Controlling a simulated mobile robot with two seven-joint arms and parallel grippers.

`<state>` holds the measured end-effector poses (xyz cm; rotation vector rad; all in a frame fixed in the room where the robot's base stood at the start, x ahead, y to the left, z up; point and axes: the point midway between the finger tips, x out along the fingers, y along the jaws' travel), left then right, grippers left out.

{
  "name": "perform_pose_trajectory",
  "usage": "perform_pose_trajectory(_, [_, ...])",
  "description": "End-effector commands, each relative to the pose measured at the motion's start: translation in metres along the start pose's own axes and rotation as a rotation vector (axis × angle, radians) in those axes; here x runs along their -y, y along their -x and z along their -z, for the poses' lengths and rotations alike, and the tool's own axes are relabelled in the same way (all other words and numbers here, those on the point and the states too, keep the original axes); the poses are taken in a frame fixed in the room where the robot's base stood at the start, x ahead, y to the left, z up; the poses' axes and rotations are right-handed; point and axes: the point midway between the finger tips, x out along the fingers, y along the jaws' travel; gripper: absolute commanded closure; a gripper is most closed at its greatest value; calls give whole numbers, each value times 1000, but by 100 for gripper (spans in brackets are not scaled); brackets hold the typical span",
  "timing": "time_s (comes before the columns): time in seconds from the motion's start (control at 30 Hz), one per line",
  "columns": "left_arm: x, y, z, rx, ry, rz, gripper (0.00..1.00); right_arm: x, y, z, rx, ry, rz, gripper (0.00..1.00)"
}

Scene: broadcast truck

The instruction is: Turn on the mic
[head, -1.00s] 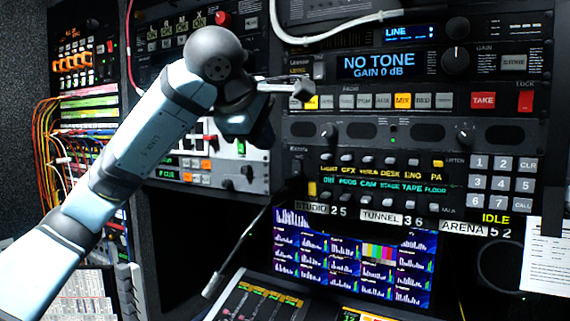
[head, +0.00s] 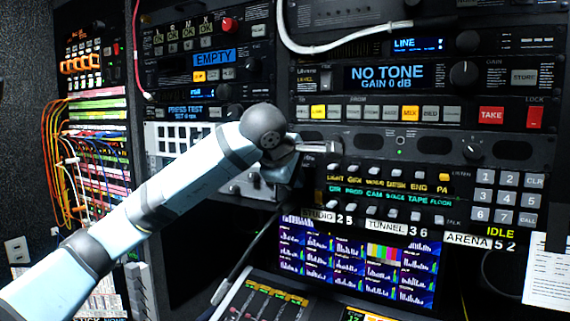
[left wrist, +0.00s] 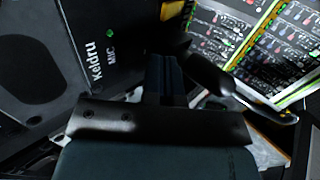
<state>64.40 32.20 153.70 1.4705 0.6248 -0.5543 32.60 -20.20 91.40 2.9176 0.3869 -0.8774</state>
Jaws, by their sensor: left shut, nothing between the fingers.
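The intercom panel (head: 455,205), with rows of keys, a keypad and an IDLE readout, is in the middle right of the head view. In the left wrist view its face (left wrist: 95,75) reads "Keldru MIC", beside a small green light (left wrist: 111,35) and part of a yellow key (left wrist: 171,9). My left gripper (head: 333,149) is shut and empty, in front of the panel's upper left part. It hides that corner, including the panel's MIC area. Its closed fingers (left wrist: 166,75) show in the left wrist view; contact cannot be told. My right gripper is out of view.
A dark gooseneck microphone (head: 238,264) rises below my left forearm. A monitor (head: 350,262) and a console with yellow-marked strips (head: 270,305) are below the panel. A NO TONE unit (head: 390,77) is above. Patch cables (head: 60,155) hang at left.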

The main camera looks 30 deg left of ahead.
Motion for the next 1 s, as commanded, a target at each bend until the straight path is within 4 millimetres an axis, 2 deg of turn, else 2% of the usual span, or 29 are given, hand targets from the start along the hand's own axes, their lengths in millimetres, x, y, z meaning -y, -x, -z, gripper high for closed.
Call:
perform_pose_trajectory(0.2, [-8, -10, 0, -1, 1, 0, 100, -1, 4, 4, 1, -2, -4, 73])
perform_pose_trajectory(0.5, [-7, -11, 0, -1, 0, -1, 100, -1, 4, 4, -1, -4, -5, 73])
perform_pose_trajectory(0.7, [-3, -20, 0, 0, 1, -48, 100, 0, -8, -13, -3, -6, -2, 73])
perform_pose_trajectory(0.73, [-8, -15, 0, 0, 1, -45, 100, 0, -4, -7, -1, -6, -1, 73])
perform_pose_trajectory(1.0, [-10, -13, 0, 0, 1, -43, 100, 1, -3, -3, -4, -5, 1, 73])
